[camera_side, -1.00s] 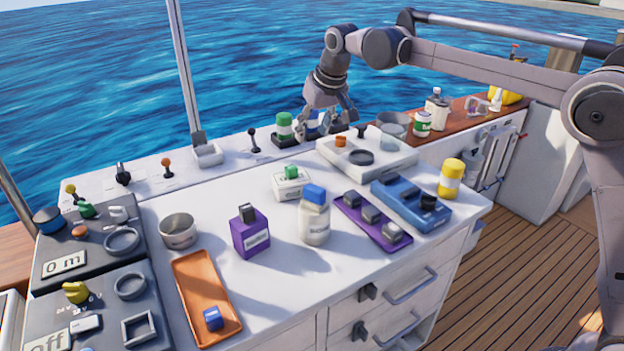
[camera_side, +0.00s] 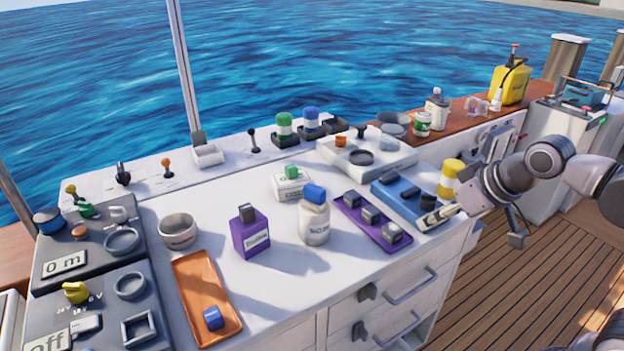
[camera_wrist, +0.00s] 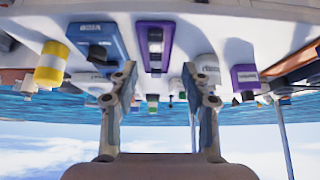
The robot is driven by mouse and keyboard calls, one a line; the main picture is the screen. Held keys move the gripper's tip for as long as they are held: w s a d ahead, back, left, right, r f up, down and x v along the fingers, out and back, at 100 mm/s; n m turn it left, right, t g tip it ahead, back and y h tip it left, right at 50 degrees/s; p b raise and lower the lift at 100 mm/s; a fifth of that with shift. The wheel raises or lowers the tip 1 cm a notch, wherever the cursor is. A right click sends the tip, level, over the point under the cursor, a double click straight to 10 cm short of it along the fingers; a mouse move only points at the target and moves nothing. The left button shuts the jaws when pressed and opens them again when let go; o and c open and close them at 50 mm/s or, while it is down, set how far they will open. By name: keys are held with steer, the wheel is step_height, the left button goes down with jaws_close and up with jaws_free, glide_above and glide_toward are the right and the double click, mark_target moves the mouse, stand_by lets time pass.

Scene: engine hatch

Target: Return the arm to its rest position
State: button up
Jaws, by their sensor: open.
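My gripper (camera_side: 478,222) is at the right front corner of the white worktop in the side view, in front of the blue tray and the yellow-and-white jar. In the wrist view, where the scene looks upside down, my gripper (camera_wrist: 160,85) has its two fingers wide apart with nothing between them. One finger overlaps the end of the blue tray (camera_side: 392,190) in the side view; I cannot tell whether they touch. The rest of my arm runs off the right edge.
The yellow-and-white jar (camera_side: 451,178) stands close to my gripper. A purple tray (camera_side: 372,222), a white bottle with a blue cap (camera_side: 314,220), a purple box (camera_side: 250,236) and an orange tray (camera_side: 193,285) lie further left. Open deck (camera_side: 545,260) lies to the right.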

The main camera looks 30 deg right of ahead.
steer(key=shift+s+d+f, duration=0.15)
steer(key=shift+s+f, duration=1)
steer(key=shift+f, duration=0.05)
